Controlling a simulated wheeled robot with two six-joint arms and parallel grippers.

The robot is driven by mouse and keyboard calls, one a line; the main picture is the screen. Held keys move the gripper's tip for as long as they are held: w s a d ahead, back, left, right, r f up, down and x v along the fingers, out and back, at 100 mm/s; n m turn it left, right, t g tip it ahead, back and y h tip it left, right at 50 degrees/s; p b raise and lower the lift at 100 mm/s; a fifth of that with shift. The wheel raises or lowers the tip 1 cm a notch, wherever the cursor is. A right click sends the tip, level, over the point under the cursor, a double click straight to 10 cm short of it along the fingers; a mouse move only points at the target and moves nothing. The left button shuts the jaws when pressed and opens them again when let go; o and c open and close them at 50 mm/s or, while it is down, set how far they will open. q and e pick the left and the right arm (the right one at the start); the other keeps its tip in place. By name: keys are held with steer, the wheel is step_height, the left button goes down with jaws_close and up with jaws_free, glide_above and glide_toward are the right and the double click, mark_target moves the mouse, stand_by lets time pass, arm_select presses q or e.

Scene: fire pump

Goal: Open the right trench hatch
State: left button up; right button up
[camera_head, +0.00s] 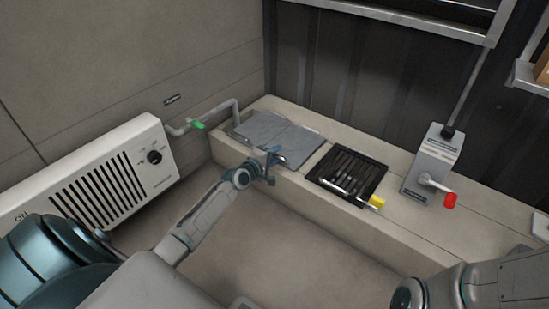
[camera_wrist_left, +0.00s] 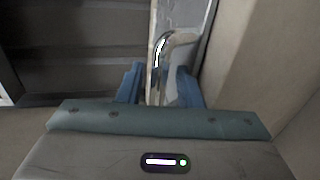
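Two flat grey trench hatches lie side by side on the ledge in the head view, the left hatch (camera_head: 258,129) and the right hatch (camera_head: 297,142). Both look flat and closed. My left gripper (camera_head: 273,158) is at the front edge of the right hatch and hides part of it. In the left wrist view, the two blue fingers of my left gripper (camera_wrist_left: 159,88) stand apart with a shiny curved handle (camera_wrist_left: 162,52) between them. A gap shows beside the handle, so the fingers look open around it. My right gripper is out of view.
Right of the hatches is a dark slatted grate (camera_head: 350,170) with a yellow-ended tool on it. Further right stands a grey box with a red-tipped lever (camera_head: 434,185). A pipe with a green valve handle (camera_head: 198,125) and a white heater (camera_head: 100,175) are at left.

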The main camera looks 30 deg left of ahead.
arm_select(q)
jaws_close()
stand_by(0.3)
